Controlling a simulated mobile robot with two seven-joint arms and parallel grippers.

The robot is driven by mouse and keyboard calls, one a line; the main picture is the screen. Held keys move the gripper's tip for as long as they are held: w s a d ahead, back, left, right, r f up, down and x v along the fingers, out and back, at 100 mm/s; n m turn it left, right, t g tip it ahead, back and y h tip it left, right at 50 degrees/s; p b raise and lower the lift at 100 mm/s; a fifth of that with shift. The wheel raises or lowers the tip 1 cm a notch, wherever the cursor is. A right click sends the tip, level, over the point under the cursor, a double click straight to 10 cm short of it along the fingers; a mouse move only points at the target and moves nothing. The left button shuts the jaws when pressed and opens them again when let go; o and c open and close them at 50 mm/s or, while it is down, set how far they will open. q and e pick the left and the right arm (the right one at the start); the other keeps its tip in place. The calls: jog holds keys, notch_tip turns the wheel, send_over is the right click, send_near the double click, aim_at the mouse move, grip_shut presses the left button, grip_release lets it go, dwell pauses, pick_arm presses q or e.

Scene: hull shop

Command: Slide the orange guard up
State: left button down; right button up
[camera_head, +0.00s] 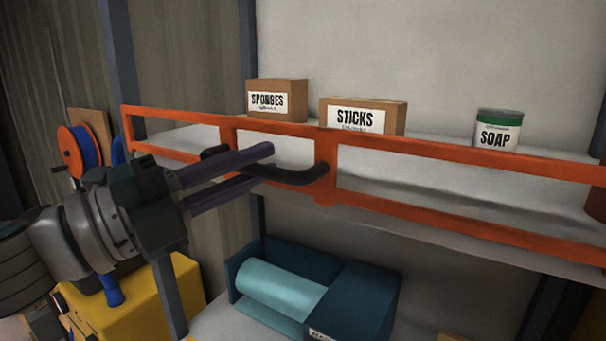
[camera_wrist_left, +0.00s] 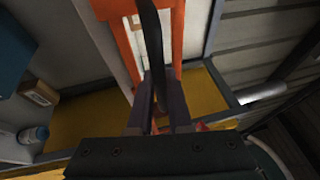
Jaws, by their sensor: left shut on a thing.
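The orange guard (camera_head: 430,150) is a long open frame across the front of a white shelf in the head view. A black handle (camera_head: 300,176) is fixed to its front by two ends. My left gripper (camera_head: 268,161) comes in from the left, its two purple fingers above and below the handle bar, shut on it. In the left wrist view the dark handle (camera_wrist_left: 151,40) runs between the fingers (camera_wrist_left: 157,100), with the orange guard (camera_wrist_left: 178,35) behind it. My right gripper is not in view.
Behind the guard stand a sponges box (camera_head: 277,100), a sticks box (camera_head: 362,115) and a soap can (camera_head: 497,130). A teal bin (camera_head: 368,300) with a roll sits on the lower shelf. Grey posts (camera_head: 120,75) flank the shelf. A yellow box (camera_head: 135,308) is below my left arm.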

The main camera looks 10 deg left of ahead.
pick_arm(q)
jog(key=shift+r, duration=0.4)
jog(key=c, duration=1.2)
grip_release()
jog(key=o, duration=0.4)
jog(key=shift+f, duration=0.1)
jog(key=shift+c, duration=0.2)
jog(key=shift+s+a+f+b, duration=0.15)
jog(key=shift+a+f+b, duration=0.1)
jog(key=shift+b, duration=0.1)
jog(key=b+v, duration=0.5)
jog(key=v, duration=0.4)
jog(key=shift+s+r, duration=0.15)
jog(key=shift+s, duration=0.05)
jog(key=shift+a, duration=0.1)
